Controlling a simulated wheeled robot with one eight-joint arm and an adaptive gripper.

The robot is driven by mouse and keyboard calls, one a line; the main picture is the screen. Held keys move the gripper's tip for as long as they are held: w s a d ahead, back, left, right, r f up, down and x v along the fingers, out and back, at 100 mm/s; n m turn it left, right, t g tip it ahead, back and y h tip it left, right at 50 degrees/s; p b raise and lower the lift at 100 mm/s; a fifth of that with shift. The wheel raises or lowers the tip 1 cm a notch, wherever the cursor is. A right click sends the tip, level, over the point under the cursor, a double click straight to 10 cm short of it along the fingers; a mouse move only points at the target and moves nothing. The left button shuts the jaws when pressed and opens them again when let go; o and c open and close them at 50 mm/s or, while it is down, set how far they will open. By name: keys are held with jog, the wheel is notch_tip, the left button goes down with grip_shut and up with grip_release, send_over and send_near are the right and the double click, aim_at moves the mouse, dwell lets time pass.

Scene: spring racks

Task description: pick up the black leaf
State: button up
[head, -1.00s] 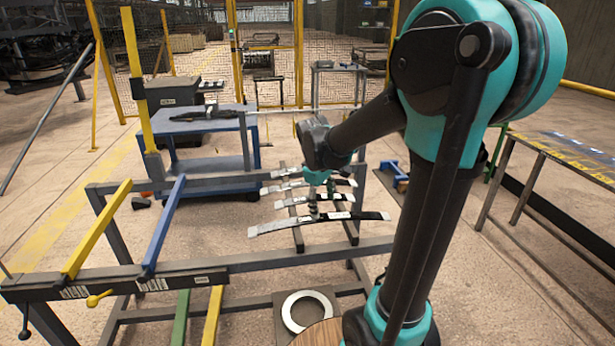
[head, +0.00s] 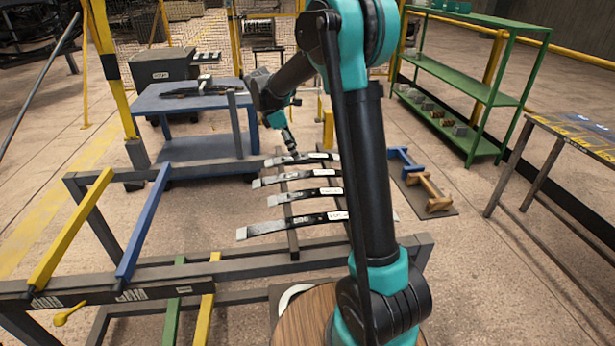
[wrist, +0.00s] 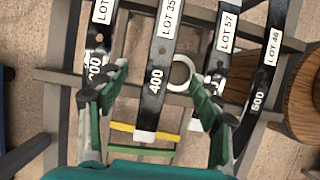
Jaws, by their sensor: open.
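Several black leaves with grey ends and white labels lie side by side across the rack in the head view: the nearest one (head: 295,225), the ones behind it (head: 305,195) (head: 297,177) and the farthest one (head: 305,159). My gripper (head: 292,154) is over the far end of this row, near the farthest leaf. In the wrist view my gripper (wrist: 155,92) is open, its green fingers spread on either side of a black leaf marked LOT 35 and 400 (wrist: 162,60). It holds nothing. Whether the fingers reach leaf height cannot be told.
Neighbouring leaves (wrist: 228,40) (wrist: 265,75) lie close to the fingers. Yellow (head: 75,228) and blue (head: 145,220) bars slope on the rack frame (head: 250,269). A blue table (head: 185,98) stands behind. Green shelves (head: 480,90) are at right.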

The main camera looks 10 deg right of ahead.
aim_at(307, 173)
jog(key=x, duration=1.1)
jog(key=shift+s+f, duration=0.15)
jog(key=shift+s, duration=0.05)
jog(key=shift+c, duration=0.3)
grip_shut()
